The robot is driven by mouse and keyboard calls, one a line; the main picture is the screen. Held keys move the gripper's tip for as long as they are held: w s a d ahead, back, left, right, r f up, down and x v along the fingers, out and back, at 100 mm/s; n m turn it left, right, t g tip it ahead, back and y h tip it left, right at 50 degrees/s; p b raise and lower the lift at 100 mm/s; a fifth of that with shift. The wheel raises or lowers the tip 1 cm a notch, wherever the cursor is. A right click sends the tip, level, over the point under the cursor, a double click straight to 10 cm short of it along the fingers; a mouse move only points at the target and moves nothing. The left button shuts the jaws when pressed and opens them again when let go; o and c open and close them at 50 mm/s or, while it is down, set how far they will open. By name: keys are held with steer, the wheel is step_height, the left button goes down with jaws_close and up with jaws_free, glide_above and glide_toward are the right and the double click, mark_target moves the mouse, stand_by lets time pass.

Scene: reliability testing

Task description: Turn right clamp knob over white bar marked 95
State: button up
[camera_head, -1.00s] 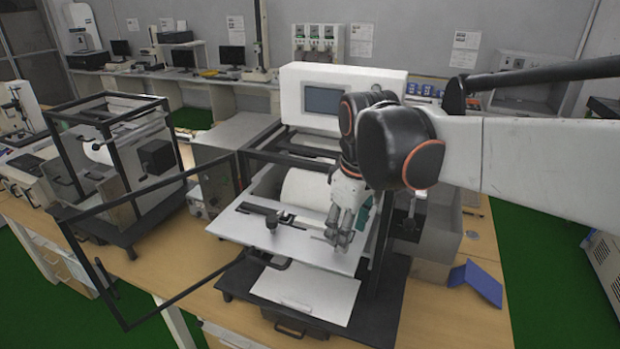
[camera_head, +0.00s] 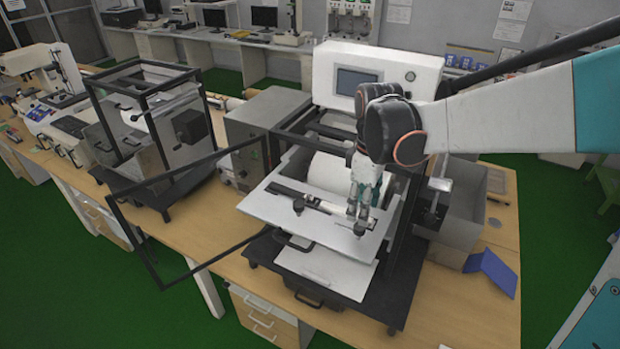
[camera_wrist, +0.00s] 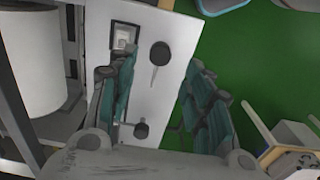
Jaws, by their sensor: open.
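A white plate (camera_head: 383,239) carries the clamp strip and two dark round knobs. The left knob (camera_head: 298,206) stands clear. The right knob (camera_wrist: 160,53) shows between the fingertips, and I see no contact. The left knob (camera_wrist: 141,130) appears lower in the wrist view, near the left finger. A pale bar (camera_head: 325,207) lies along the strip. No 95 marking is legible.
A white drum (camera_head: 328,172) sits behind the plate inside a dark frame. An open dark door frame (camera_head: 158,281) sticks out at left. A grey bin (camera_head: 457,198) and a blue folder (camera_head: 493,271) are at right. Green floor lies in front.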

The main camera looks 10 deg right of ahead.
mark_target(360, 226)
steer(key=shift+f, duration=3.05)
steer(key=c, duration=1.1)
